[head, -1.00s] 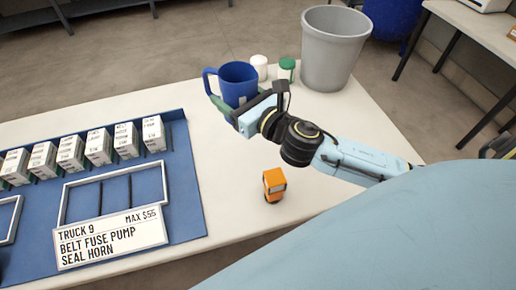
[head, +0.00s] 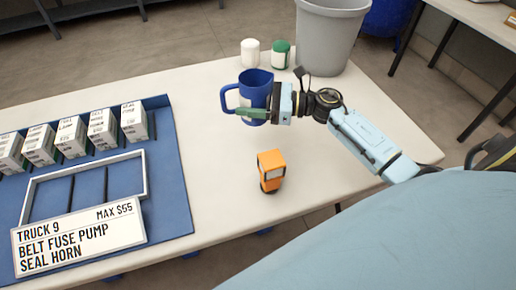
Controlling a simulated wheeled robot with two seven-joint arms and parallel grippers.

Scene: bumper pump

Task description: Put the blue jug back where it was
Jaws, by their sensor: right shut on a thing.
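The blue jug (head: 257,88) is in the upper middle of the head view, over the white table, with its handle to the left. My right gripper (head: 256,112) comes in from the right and is shut on the jug, with a green finger showing across its near side. The jug looks roughly upright. I cannot tell whether its base touches the table. My left gripper is not in view.
An orange and black item (head: 270,171) stands on the table in front of the jug. A white container (head: 250,53) and a green-and-white one (head: 281,55) stand behind it, near a grey bin (head: 328,38). A blue tray (head: 172,195) with labelled boxes and a sign is at left.

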